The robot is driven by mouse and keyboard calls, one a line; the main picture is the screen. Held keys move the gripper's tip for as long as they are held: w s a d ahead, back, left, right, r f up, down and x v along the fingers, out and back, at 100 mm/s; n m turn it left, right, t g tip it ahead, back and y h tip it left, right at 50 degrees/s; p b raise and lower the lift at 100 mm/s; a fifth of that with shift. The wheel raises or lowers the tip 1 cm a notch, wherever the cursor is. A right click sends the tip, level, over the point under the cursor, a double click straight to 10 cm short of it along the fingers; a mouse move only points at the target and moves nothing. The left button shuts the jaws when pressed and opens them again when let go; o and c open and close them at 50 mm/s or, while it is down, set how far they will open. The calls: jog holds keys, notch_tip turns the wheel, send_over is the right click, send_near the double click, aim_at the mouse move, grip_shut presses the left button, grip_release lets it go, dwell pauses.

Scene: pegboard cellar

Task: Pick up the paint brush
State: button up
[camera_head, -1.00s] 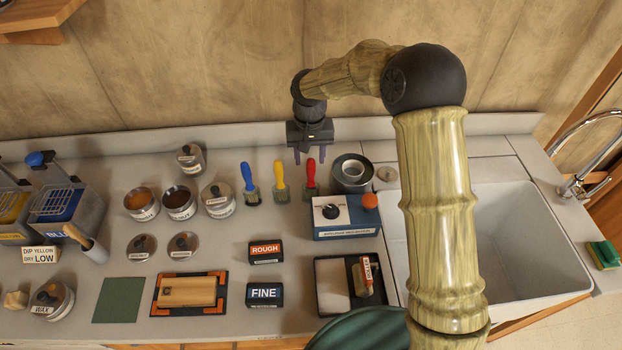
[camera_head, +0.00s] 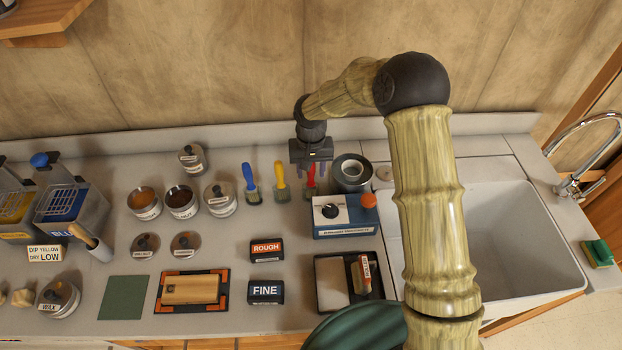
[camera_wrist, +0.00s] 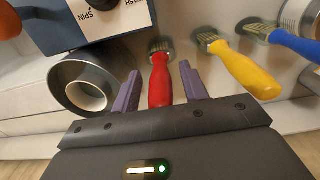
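Three paint brushes stand in a row at the back of the counter. The red-handled brush (camera_head: 310,188) is at the right, partly hidden by my gripper (camera_head: 311,172) in the head view. The yellow-handled brush (camera_head: 280,180) is in the middle and the blue-handled brush (camera_head: 249,183) at the left. In the wrist view, the red brush (camera_wrist: 160,80) lies between the two purple fingers of my open gripper (camera_wrist: 160,92), with gaps on both sides. The yellow brush (camera_wrist: 240,70) and blue brush (camera_wrist: 290,42) are to its right there.
A metal cup (camera_head: 351,171) stands just right of the red brush, and a blue-and-white box (camera_head: 345,217) is in front. Several cans, including a brown one (camera_head: 181,202), stand to the left. A sink (camera_head: 500,240) is at the right.

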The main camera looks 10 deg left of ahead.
jog(key=shift+w, duration=0.1)
grip_shut()
jog(key=shift+d, duration=0.1)
jog(key=shift+r, duration=0.5)
notch_tip(320, 180, up, 9)
jog(key=shift+r+b, duration=0.1)
jog(key=shift+b, duration=1.15)
jog(key=c, duration=0.5)
grip_release()
grip_shut()
